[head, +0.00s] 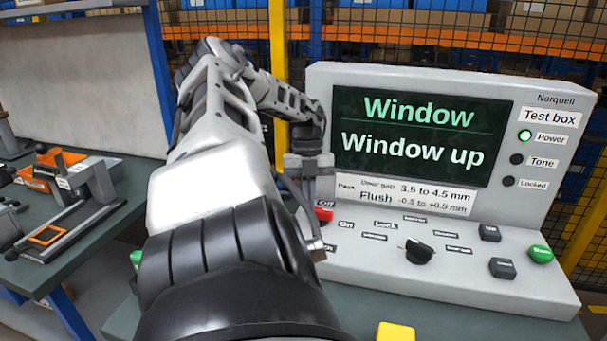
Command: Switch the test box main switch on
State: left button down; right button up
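The test box (545,205) is a light grey console with a sloped front panel and a lit screen (420,135) reading "Window / Window up". The green Power lamp (525,136) is lit; the Tone and Locked lamps are dark. A red switch (323,214) sits at the panel's left, between an "Off" label above and an "On" label at its lower right; its left side is hidden by my arm. My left gripper (309,170) hangs over the panel's left end, close to the red switch. Its fingertips are hidden, so contact and opening cannot be told. My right gripper is out of view.
The panel also has a black rotary knob (418,251), dark buttons (502,268) and a green button (540,254). A yellow object (395,332) shows at the bottom edge. A left bench (85,250) carries clamp-like fixtures and an orange bin. Mesh fencing stands behind.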

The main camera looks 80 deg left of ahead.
pick_arm(q)
jog(key=v, duration=0.6)
jog(key=shift+w+b, duration=0.35)
jog(key=shift+d, duration=0.1)
